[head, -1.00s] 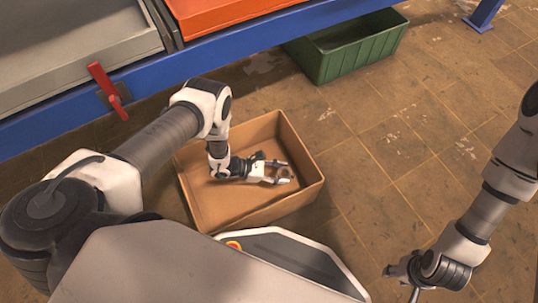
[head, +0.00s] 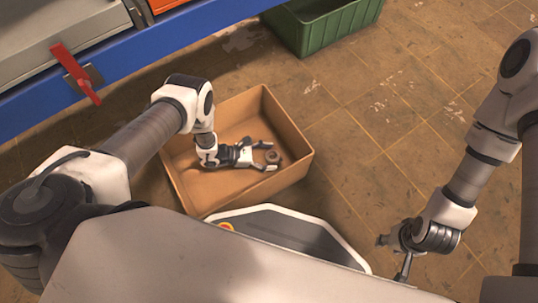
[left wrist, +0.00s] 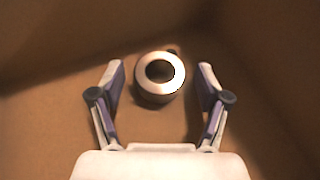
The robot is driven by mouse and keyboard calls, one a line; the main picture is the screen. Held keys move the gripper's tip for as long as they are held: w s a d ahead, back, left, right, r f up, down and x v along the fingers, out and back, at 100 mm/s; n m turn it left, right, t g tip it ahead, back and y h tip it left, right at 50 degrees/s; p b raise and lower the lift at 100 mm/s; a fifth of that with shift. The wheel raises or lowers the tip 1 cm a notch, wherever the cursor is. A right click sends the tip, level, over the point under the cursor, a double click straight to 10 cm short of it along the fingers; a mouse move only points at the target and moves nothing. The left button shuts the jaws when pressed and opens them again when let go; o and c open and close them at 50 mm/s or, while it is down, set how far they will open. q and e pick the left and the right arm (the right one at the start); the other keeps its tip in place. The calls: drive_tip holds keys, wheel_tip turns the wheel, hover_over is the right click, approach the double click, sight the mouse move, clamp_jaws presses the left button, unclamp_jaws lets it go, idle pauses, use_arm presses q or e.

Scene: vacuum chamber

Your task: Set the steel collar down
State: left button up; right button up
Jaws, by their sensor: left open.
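The steel collar (head: 272,156) is a small ring with a hole through it. In the left wrist view the collar (left wrist: 159,78) sits on the brown floor of the cardboard box, hole facing the camera. The box (head: 292,130) is open-topped and stands on the floor. My left gripper (head: 271,158) is inside the box, with its fingers open on either side of the collar. In the left wrist view gaps show between the collar and both fingers (left wrist: 160,92). My right gripper (head: 402,262) hangs at the lower right, away from the box; its finger opening is unclear.
A green crate (head: 329,32) stands on the floor behind the box. A blue bench edge (head: 150,62) with a red lever (head: 75,73) crosses the upper left. The tiled floor (head: 385,150) right of the box is clear.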

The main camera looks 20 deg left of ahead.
use_arm(q)
drive_tip(key=shift+r, duration=0.2)
drive_tip(key=p+v, duration=0.3)
drive_tip(key=v, duration=0.4)
drive_tip(key=shift+r, duration=0.1)
drive_tip(key=shift+s+a, duration=0.1)
drive_tip(key=shift+a, duration=0.15)
